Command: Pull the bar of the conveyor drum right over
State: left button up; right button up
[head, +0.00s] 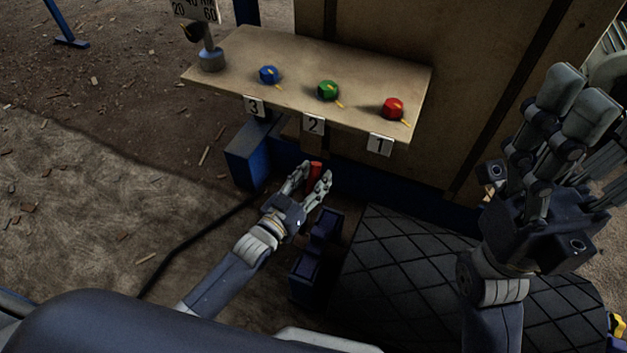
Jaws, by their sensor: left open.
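A red grip (315,167), which looks like the end of the bar, stands beneath the front edge of the shelf. My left gripper (312,178) is open, with a finger on either side of the red grip in the picture. I cannot tell whether they touch it. The rest of the bar is hidden behind the hand. The conveyor drum seems to be the black surface with a diamond pattern (400,270) at the lower middle. My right gripper (560,115) is raised at the right, away from the bar; its opening is unclear.
A tan shelf (350,75) above my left gripper carries blue (269,74), green (327,90) and red (392,108) knobs, and a grey lever (211,58). A dark blue bracket (312,262) stands beside the drum. Open ground lies at the left, crossed by a black cable (190,240).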

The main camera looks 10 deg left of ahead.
pick_arm(q)
jog(key=shift+w, duration=0.15)
jog(key=shift+c, duration=0.6)
grip_shut()
